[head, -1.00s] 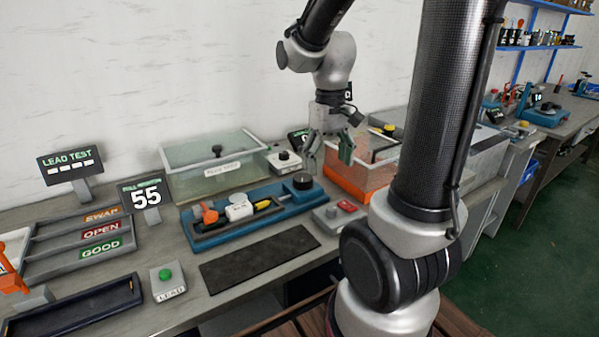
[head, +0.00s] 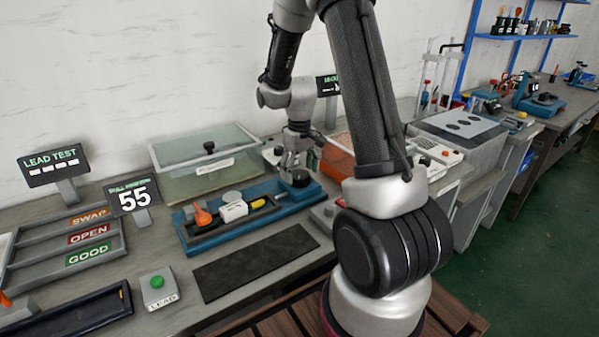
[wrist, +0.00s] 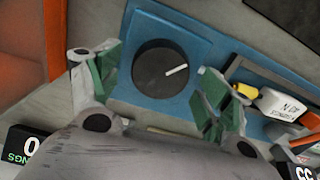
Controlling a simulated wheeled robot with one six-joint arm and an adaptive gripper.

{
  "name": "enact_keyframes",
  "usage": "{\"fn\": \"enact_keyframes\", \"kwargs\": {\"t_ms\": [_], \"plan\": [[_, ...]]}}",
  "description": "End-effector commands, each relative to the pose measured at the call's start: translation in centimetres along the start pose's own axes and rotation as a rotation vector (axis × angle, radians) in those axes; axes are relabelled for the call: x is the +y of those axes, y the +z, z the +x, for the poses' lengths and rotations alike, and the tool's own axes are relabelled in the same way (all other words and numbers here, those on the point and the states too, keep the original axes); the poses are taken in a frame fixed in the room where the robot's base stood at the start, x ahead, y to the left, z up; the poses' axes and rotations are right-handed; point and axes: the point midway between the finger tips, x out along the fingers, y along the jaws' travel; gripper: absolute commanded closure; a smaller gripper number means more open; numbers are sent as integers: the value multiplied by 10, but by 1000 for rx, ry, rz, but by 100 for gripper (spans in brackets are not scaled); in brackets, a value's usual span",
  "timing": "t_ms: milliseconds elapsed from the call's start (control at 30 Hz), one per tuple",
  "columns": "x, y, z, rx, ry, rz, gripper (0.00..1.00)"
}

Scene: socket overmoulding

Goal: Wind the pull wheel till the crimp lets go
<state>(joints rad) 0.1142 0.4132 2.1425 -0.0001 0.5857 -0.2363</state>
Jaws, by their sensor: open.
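The pull wheel (wrist: 160,78) is a black round knob with a white line, on the right end of a blue pull tester (head: 262,222). In the wrist view the white line points to the right and slightly up. My gripper (wrist: 157,85) is open, with one green-padded finger on either side of the wheel, apart from it as far as I can see. In the head view my gripper (head: 298,160) is just above the wheel (head: 297,178). The tester also bears an orange lever (head: 202,216) and a white labelled block (head: 233,211). The display (head: 133,196) reads 55. The crimp itself is too small to tell.
A clear lidded box (head: 205,165) stands behind the tester, and an orange bin (head: 342,150) to its right. A dark mat (head: 255,262) lies in front. A green button box (head: 158,287) and labelled trays (head: 88,240) are at the left.

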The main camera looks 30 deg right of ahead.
Motion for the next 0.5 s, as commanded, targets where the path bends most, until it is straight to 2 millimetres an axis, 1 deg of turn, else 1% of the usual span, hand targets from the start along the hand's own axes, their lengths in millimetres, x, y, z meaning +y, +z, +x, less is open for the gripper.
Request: {"fn": "enact_keyframes", "kwargs": {"t_ms": [100, 300, 367, 500], "plan": [[0, 0, 4, 0, 0, 0, 21], [0, 0, 5, 0, 0, 0, 21], [0, 0, 5, 0, 0, 0, 30], [0, 0, 5, 0, 0, 0, 56]]}}
